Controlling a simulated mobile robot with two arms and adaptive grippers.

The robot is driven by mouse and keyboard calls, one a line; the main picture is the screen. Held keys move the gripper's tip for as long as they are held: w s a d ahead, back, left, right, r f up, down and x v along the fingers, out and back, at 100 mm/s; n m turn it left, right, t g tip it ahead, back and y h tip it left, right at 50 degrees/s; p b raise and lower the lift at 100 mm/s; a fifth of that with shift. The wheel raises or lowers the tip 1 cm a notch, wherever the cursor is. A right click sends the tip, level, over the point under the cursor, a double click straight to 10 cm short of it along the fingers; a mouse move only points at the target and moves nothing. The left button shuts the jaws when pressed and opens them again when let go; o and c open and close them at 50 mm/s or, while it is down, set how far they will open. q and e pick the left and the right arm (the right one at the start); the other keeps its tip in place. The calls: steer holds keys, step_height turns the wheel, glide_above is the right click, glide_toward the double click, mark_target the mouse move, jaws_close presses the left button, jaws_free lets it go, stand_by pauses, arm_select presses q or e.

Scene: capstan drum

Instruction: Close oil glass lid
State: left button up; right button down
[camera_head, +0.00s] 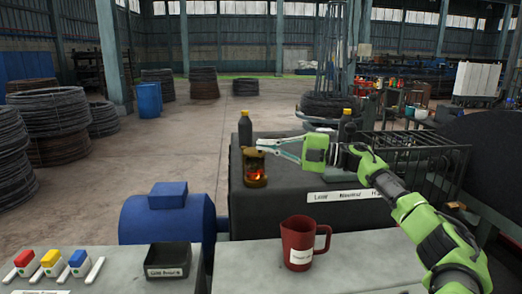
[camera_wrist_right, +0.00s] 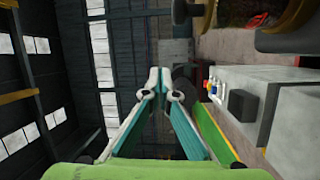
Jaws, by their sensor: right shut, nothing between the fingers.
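The oil glass (camera_head: 255,172) is a small brass-coloured cup with a red-orange glow in its side, standing on the dark machine top. In the right wrist view its brass body (camera_wrist_right: 290,38) shows close up at the top right, cut off by the frame edge. I cannot make out clearly how its lid stands. My right gripper (camera_head: 260,145) reaches in from the right, with its fingertips at the level of the glass's top. In the wrist view the fingers (camera_wrist_right: 160,76) meet at their tips with nothing between them. My left gripper is not in view.
Dark bottles (camera_head: 245,130) stand behind the glass, one (camera_head: 346,128) beside my right arm. A red mug (camera_head: 298,243) and a black tray (camera_head: 167,259) stand on the front surfaces. A blue motor (camera_head: 168,217) is left of the machine. A wire cage (camera_head: 425,165) is at right.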

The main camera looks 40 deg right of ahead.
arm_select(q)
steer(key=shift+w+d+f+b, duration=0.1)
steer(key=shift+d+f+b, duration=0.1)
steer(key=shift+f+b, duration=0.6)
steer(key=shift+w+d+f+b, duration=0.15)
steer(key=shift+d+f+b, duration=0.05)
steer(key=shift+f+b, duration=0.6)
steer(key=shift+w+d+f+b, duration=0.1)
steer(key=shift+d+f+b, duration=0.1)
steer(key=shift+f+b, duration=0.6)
arm_select(e)
steer(key=s+d+f, duration=0.1)
steer(key=s+d, duration=0.3)
steer(key=d, duration=0.3)
steer(key=shift+s+f, duration=0.35)
